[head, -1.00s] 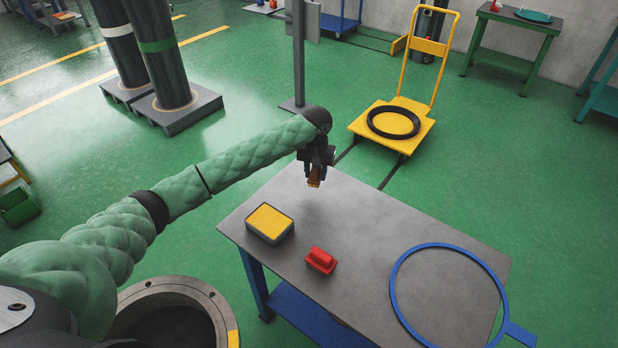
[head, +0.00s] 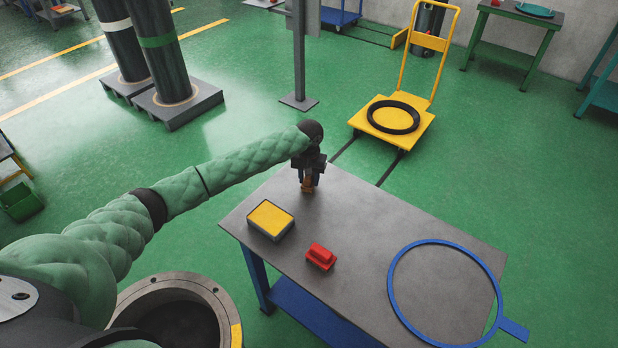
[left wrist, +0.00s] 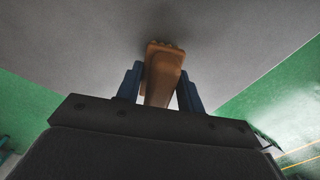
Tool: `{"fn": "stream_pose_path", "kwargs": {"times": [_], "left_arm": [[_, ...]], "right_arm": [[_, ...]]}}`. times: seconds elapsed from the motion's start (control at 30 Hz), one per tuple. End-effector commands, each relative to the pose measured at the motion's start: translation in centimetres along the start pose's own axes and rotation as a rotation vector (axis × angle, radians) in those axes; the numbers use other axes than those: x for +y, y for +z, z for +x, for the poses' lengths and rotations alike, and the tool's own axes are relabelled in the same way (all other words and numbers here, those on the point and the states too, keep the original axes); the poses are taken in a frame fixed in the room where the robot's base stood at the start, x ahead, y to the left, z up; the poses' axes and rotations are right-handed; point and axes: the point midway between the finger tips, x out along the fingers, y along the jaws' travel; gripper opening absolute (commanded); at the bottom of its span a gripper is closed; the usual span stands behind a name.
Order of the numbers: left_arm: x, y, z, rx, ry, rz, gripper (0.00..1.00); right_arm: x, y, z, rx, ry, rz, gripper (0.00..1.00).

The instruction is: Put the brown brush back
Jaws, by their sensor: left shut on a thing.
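The brown brush (head: 307,185) is between the fingers of my left gripper (head: 308,180), over the far left part of the grey table (head: 400,238). In the left wrist view the brush (left wrist: 162,75) points away from the camera toward the grey tabletop (left wrist: 225,35), with the blue fingers (left wrist: 158,85) shut on its two sides. The brush's lower end is at or just above the tabletop; I cannot tell if it touches. My right gripper is not in view.
A grey box with a yellow top (head: 270,219) and a red block with a handle (head: 321,256) stand on the table. A blue ring with a tab (head: 392,272) lies at the right. A round flanged opening (head: 215,295) is at lower left. The table's middle is clear.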

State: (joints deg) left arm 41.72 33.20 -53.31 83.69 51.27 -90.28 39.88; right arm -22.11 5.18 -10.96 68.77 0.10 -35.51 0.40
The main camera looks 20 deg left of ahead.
Motion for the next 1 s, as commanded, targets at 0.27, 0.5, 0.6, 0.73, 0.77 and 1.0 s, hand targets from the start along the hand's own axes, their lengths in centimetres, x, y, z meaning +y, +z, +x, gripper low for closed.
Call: {"fn": "stream_pose_path", "kwargs": {"times": [0.27, 0.5, 0.6, 0.73, 0.77, 1.0], "left_arm": [[0.0, 0.0, 0.2, 0.000, 0.000, 0.000, 0.60], [0.0, 0.0, 0.2, 0.000, 0.000, 0.000, 0.60], [0.0, 0.0, -0.1, 0.001, 0.001, 0.000, 0.60], [0.0, -0.1, -1.1, 0.002, 0.002, 0.000, 0.60], [0.0, -0.1, -1.5, 0.002, 0.002, 0.000, 0.60], [0.0, -0.1, -5.4, 0.003, 0.001, 0.001, 0.60]], "right_arm": [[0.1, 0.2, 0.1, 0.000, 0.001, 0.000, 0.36], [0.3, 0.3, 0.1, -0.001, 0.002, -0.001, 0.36], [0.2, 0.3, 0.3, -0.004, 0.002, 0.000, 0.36], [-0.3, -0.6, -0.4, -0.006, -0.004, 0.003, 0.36], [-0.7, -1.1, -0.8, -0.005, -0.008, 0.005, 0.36], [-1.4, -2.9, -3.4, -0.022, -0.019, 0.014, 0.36]]}}
